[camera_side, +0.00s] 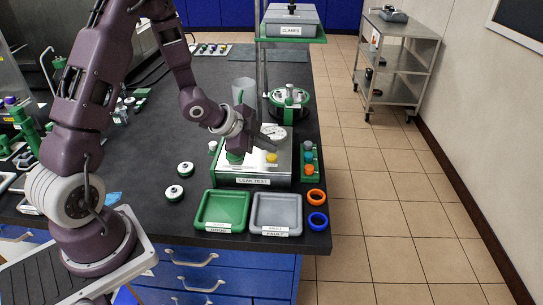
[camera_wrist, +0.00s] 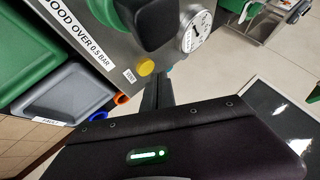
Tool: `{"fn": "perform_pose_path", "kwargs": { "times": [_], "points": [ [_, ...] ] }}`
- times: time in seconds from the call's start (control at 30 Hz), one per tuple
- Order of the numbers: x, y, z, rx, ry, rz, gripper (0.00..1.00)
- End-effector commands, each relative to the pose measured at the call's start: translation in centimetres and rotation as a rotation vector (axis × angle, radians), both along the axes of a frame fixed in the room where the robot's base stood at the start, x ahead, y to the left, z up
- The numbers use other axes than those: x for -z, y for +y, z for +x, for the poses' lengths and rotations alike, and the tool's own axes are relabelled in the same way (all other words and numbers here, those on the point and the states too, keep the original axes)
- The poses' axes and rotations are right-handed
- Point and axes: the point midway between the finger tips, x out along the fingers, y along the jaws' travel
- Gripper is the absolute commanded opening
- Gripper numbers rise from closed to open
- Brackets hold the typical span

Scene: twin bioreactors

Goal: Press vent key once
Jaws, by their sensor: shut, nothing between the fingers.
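The grey leak-test box (camera_side: 228,179) stands on the dark bench with its label facing front. Its yellow key (camera_side: 271,158) is on the top face near the right front. In the wrist view the yellow key (camera_wrist: 146,66) sits beside a small label that seems to read VENT (camera_wrist: 129,75). A round white gauge (camera_wrist: 196,32) and a dark green and black fixture (camera_wrist: 150,22) are on the same face. My gripper (camera_wrist: 158,88) is shut and empty, its dark fingers close to the key in the picture. I cannot tell whether they touch it.
A green tray (camera_side: 221,209) and a grey tray (camera_side: 277,212) lie in front of the box. An orange ring (camera_side: 316,197) and a blue ring (camera_side: 317,221) lie at the bench's right edge. Two round caps (camera_side: 185,168) (camera_side: 174,193) lie left of the box.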

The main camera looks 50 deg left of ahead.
Motion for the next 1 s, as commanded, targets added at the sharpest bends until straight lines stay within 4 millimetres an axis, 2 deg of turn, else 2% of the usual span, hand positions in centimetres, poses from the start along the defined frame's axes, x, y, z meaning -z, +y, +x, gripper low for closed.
{"fn": "perform_pose_path", "kwargs": {
  "times": [0.13,1.0],
  "points": [
    [0.6,-0.1,0.0,0.0,0.001,-0.001,0.0],
    [1.2,0.0,0.0,0.001,0.001,0.0,0.0]
  ]
}}
